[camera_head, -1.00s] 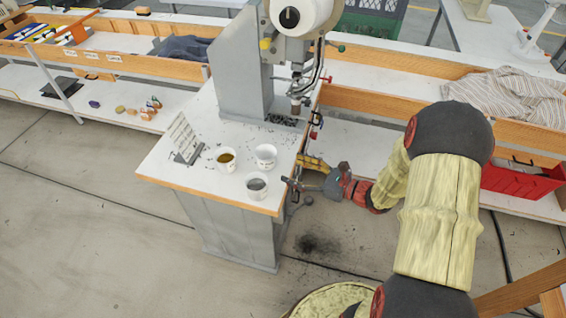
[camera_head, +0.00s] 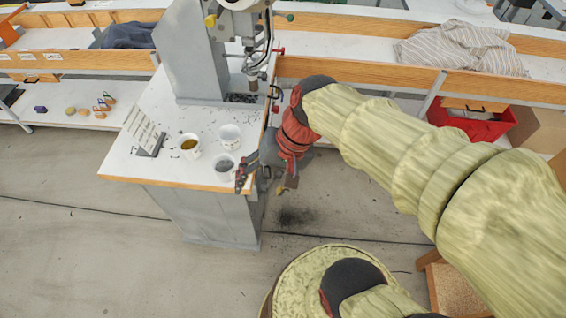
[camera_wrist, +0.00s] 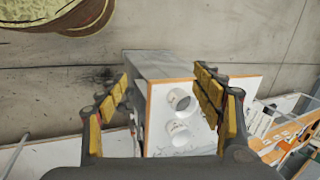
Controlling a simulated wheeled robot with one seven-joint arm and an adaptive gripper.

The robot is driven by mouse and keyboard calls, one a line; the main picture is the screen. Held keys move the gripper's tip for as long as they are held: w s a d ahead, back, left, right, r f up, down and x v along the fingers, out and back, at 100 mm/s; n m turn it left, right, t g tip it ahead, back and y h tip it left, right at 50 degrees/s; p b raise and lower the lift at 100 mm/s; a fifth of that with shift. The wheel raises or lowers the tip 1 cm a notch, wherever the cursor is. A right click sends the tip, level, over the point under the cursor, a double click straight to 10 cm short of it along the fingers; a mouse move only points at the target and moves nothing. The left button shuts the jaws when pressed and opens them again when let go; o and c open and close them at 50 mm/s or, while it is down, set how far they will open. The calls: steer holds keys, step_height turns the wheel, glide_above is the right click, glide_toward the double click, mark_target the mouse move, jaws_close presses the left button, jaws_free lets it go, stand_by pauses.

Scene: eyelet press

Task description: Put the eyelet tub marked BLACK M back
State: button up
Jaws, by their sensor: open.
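Three white tubs stand on the white press table (camera_head: 125,163). One tub (camera_head: 190,146) holds brass-coloured eyelets, one (camera_head: 229,137) looks pale inside, and one (camera_head: 223,167) near the front right corner holds dark grey eyelets. Their markings are too small to read in the head view. My gripper (camera_head: 262,184) is open and empty beside the table's front right corner, just right of the dark grey tub. In the wrist view, a tub (camera_wrist: 180,99) shows between the open fingers, beyond them, with another tub (camera_wrist: 179,134) below it.
A card stand (camera_head: 146,132) stands left of the tubs. The grey press (camera_head: 190,55) rises behind them. Shelves with orange wooden edges run along the back, with a red bin (camera_head: 470,123) at right. Open floor lies in front.

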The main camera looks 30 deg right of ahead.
steer(key=s+d+r+n+t+h, duration=0.2)
steer(key=d+r+n+t+h, duration=0.1)
steer(key=r, duration=0.4)
steer(key=d+n+h, duration=0.1)
steer(key=n, duration=0.1)
steer(key=shift+d+n+t, duration=0.25)
steer(key=shift+n+t, duration=0.05)
steer(key=shift+c, duration=0.3)
stand_by(0.3)
